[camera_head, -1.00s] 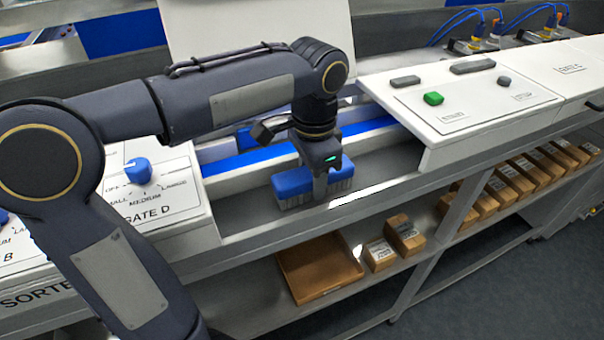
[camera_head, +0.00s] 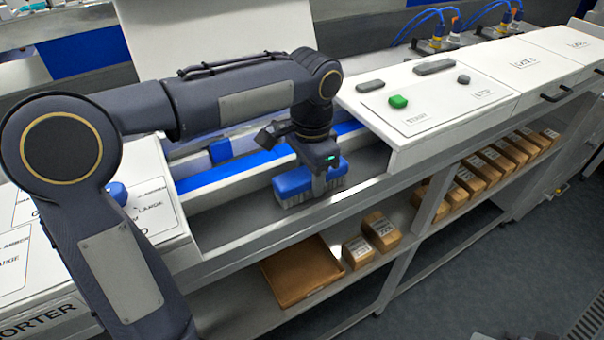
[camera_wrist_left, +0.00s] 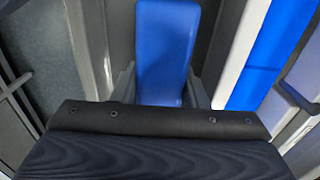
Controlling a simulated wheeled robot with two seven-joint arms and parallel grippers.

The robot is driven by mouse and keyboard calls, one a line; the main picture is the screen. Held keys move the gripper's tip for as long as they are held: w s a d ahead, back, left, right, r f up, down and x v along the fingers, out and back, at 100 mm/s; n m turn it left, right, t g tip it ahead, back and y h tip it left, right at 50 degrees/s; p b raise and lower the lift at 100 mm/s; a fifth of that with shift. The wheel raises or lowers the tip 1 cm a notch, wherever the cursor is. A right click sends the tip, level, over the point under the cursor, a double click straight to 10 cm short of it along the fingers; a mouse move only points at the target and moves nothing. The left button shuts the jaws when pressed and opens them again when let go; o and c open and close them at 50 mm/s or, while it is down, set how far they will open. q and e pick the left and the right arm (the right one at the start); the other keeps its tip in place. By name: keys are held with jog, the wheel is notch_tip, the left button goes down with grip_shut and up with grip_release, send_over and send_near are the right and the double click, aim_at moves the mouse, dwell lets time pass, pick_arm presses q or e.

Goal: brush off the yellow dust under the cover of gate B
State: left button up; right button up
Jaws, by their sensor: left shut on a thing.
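My left gripper (camera_head: 320,184) is shut on a brush with a blue block and pale bristles (camera_head: 293,186). The brush is held bristles down over the grey ledge in front of the open bay, just left of the start/stop panel. I cannot tell whether the bristles touch the ledge. In the left wrist view the blue block (camera_wrist_left: 165,50) sits between the fingers. A raised white cover (camera_head: 200,35) stands behind the bay, partly hidden by my arm. No gate letter is readable on it. I see no yellow dust.
A white panel (camera_head: 440,105) with a green button (camera_head: 398,102) stands right of the bay. A dial panel (camera_head: 150,195) is at left, partly behind my arm. A blue strip (camera_head: 235,168) runs through the bay. A brown tray (camera_head: 300,272) and several boxes (camera_head: 381,230) are on the shelf below.

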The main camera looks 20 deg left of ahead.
aim_at(276, 184)
pick_arm(q)
jog(key=shift+w+d, duration=0.25)
jog(key=shift+s+a+f+b, duration=0.1)
jog(key=shift+s+a+b, duration=0.2)
jog(key=shift+s+a, duration=0.45)
jog(key=shift+s+a+b, duration=0.3)
jog(key=shift+s+a, duration=0.85)
jog(key=shift+s, duration=0.25)
jog(key=shift+s+a+b, duration=0.35)
jog(key=shift+s+a, duration=0.3)
jog(key=shift+s, duration=0.15)
jog(key=shift+s+a, duration=1.1)
jog(key=shift+s, duration=0.2)
notch_tip(276, 184, up, 3)
jog(key=shift+r+p, duration=0.15)
jog(key=shift+p, duration=1)
notch_tip(276, 184, up, 9)
